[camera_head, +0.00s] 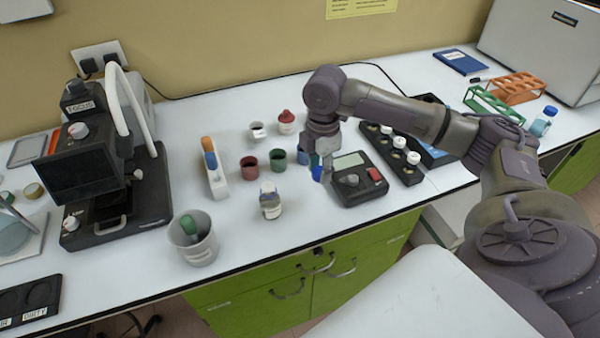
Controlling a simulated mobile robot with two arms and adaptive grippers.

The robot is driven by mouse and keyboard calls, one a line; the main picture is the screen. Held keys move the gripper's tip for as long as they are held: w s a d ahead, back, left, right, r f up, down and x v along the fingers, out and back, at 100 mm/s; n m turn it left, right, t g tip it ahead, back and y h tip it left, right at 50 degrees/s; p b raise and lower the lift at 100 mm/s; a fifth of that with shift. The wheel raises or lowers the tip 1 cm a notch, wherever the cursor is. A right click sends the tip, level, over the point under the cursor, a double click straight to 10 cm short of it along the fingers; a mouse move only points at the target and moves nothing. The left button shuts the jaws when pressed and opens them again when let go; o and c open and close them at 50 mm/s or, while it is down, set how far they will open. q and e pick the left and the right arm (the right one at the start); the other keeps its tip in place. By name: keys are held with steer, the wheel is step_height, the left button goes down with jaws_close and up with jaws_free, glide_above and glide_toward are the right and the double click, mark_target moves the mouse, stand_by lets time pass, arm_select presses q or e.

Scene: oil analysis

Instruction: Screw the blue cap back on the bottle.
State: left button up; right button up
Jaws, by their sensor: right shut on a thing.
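My right gripper (322,172) comes in from the right over the counter, to the left of the grey device. It is shut on a small blue piece (317,172), which looks like the blue cap and is partly hidden by the fingers. A small white bottle (270,207) with a greyish-blue top stands near the front edge, left of my right gripper and apart from it; whether its mouth is open is too small to tell. My left gripper is not in view.
The grey device (358,180) with a screen lies just right of the gripper. Red (249,168) and green (278,160) cups stand behind the bottle. A white beaker (193,240) is at front left, and a black instrument (110,180) further left. Counter between bottle and device is clear.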

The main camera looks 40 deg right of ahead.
steer(key=s+r, duration=0.1)
steer(key=s+d+r, duration=0.1)
steer(key=s, duration=0.1)
steer(key=s+d+r, duration=0.1)
steer(key=shift+s+b, duration=0.3)
steer(key=shift+s, duration=0.05)
